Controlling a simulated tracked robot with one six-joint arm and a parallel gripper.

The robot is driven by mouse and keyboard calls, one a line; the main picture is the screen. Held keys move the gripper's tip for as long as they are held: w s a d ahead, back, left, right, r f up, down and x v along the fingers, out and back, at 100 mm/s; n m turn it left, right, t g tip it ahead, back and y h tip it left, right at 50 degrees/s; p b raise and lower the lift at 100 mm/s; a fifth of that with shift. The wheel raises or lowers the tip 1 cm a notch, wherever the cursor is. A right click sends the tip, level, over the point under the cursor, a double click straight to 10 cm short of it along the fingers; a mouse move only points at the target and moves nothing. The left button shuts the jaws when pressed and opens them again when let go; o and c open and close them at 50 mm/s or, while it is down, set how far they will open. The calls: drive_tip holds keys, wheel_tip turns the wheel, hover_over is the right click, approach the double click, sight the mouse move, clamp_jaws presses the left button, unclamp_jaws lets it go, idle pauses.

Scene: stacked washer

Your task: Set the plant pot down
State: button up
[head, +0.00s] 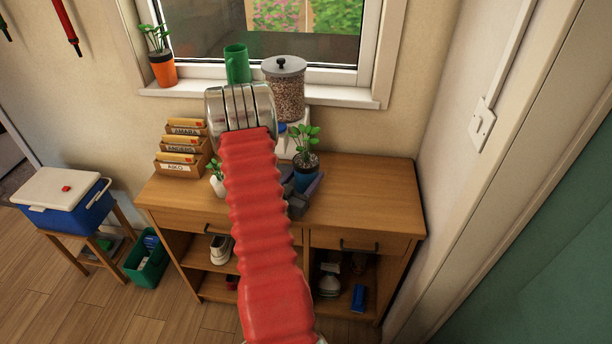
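A dark blue pot with a leafy green plant (306,170) shows in the head view, over the right half of the wooden cabinet top. Dark grey parts that look like my gripper (296,196) are against its near left side, partly behind my red arm. The fingertips do not show clearly, so I cannot tell whether they are closed on the pot. The pot looks upright. I cannot tell whether its base touches the top. An orange pot with a plant (162,66) stands on the windowsill, and a small white pot with a plant (217,181) is left of my arm.
The cabinet top (375,195) is clear on the right. Letter trays (181,150) stand at its back left. A blue cooler (66,203) stands left.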

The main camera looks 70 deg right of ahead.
drive_tip(key=o, duration=1.1)
drive_tip(key=shift+f, duration=0.1)
drive_tip(key=a, duration=0.4)
drive_tip(key=w+a, duration=0.1)
drive_tip(key=a, duration=0.7)
drive_tip(key=shift+w, duration=0.35)
